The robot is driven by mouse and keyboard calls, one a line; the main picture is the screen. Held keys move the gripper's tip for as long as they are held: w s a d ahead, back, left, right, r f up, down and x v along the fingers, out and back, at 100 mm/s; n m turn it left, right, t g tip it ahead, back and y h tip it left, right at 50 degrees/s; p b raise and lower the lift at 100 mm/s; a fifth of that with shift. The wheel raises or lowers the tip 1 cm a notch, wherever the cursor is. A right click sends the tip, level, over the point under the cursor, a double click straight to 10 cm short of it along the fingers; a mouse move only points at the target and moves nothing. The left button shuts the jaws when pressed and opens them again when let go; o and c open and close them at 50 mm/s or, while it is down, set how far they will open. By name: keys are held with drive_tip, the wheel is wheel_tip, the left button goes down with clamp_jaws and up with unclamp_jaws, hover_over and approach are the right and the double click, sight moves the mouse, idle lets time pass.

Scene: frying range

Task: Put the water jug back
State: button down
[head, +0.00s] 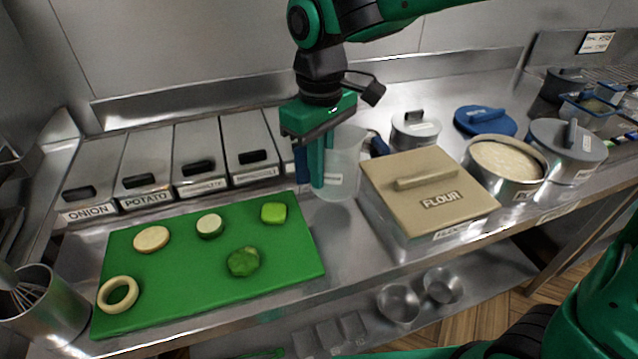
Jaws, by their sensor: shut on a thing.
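The water jug (343,165) is a translucent, whitish jug with a small label, in the middle of the head view. It is upright, between the labelled bins and the flour box, and a blue part shows at its right side. My gripper (318,180) points down at the jug's left side, shut on the jug. The gripper covers the jug's left edge and part of its rim. I cannot tell whether the jug's base touches the counter.
A green board (190,285) with several vegetable pieces lies at front left. Lidded bins (200,150) stand behind it. The flour box (425,190) is close on the jug's right. A small lidded pot (415,132), a blue lid (485,121) and an open tub (505,165) stand further right.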

sight(321, 194)
drive_tip(key=shift+w+f, duration=0.3)
drive_tip(key=shift+f, duration=1.85)
drive_tip(key=c, duration=2)
unclamp_jaws()
drive_tip(key=shift+f, duration=0.15)
wheel_tip(321, 194, up, 12)
drive_tip(key=shift+r, duration=0.15)
